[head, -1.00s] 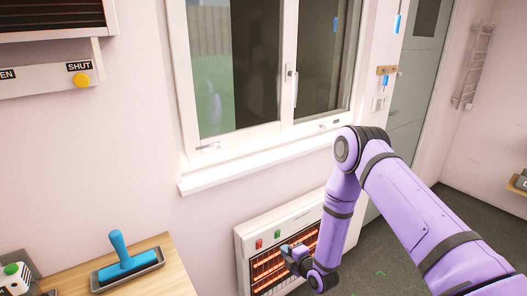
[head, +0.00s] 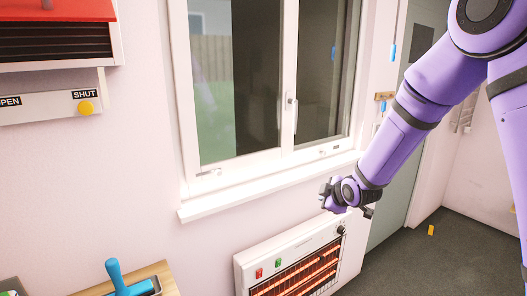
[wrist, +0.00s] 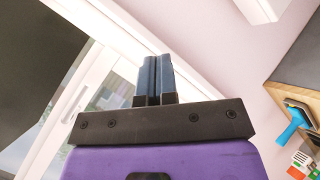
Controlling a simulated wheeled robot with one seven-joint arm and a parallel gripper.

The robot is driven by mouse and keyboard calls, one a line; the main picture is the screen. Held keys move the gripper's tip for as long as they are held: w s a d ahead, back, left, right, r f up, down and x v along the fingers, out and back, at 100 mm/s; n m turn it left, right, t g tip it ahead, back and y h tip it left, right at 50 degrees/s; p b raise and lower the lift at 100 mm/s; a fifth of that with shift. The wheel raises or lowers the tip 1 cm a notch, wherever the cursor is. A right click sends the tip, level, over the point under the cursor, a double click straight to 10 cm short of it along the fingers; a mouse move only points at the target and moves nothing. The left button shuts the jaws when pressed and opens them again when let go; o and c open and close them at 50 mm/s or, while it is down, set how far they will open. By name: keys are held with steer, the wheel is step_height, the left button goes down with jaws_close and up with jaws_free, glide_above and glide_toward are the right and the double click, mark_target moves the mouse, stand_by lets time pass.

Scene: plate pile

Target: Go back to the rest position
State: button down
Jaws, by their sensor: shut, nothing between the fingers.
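My gripper (head: 326,190) is at the end of my purple arm in the head view. It is in front of the right end of the white window sill (head: 270,187), above the heater (head: 300,262). In the wrist view its two dark fingers (wrist: 154,80) lie side by side, shut, with nothing between them. The window shows behind them. No plates are in view.
A blue-handled tool in a tray (head: 131,283) is on a wooden surface at lower left. A panel with a yellow knob (head: 86,108) is on the left wall. A grey door (head: 412,120) stands at right. A small yellow thing (head: 431,230) is on the open floor.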

steer(key=s+d+r+m+g+h, duration=0.1)
steer(key=s+d+r+m, duration=0.3)
steer(key=s+r, duration=0.4)
steer(key=s+d+r+m+g+h, duration=0.1)
steer(key=s+d+r+m+h, duration=0.2)
steer(key=s+r, duration=0.45)
steer(key=s+d+r+m+g, duration=0.1)
steer(key=s+d+r+m, duration=0.1)
steer(key=s, duration=0.9)
steer(key=s+d+r+m+g+y, duration=0.1)
steer(key=s+m, duration=0.5)
steer(key=s, duration=0.6)
step_height(320, 180, up, 3)
steer(key=shift+s+d+f+g, duration=0.1)
steer(key=shift+s+d+g, duration=0.2)
steer(key=shift+d+g, duration=0.35)
steer(key=shift+d, duration=0.1)
